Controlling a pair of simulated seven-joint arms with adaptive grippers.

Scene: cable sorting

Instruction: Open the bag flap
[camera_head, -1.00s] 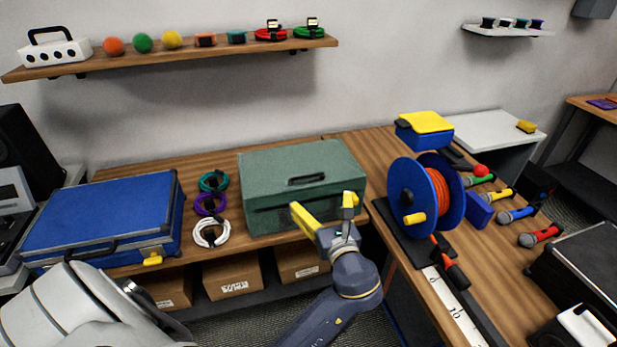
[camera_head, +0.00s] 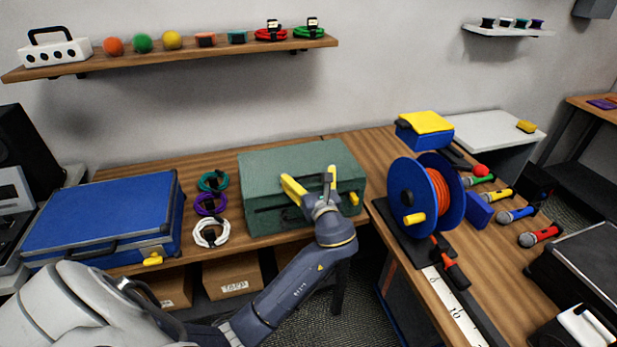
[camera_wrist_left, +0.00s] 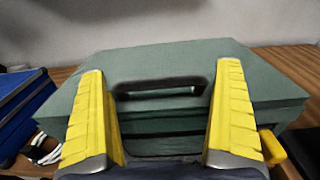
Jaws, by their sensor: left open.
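The green bag (camera_head: 262,166) sits closed on the wooden bench in the head view, with a dark handle on its flap and a yellow latch (camera_head: 354,199) at its front right. In the left wrist view the bag (camera_wrist_left: 170,58) fills the middle, and its dark handle (camera_wrist_left: 160,87) lies between my fingers. My left gripper (camera_head: 312,181) is open, its yellow fingers in front of and over the bag's front right part. The gripper also shows in the left wrist view (camera_wrist_left: 160,110), fingers wide apart with nothing between them held. My right gripper is not in view.
A blue case (camera_head: 110,215) and coiled cables (camera_head: 211,204) stand left of the bag. A blue reel with orange cable (camera_head: 433,195) stands to the right. Cardboard boxes (camera_head: 228,280) sit under the bench. A shelf (camera_head: 180,57) hangs above.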

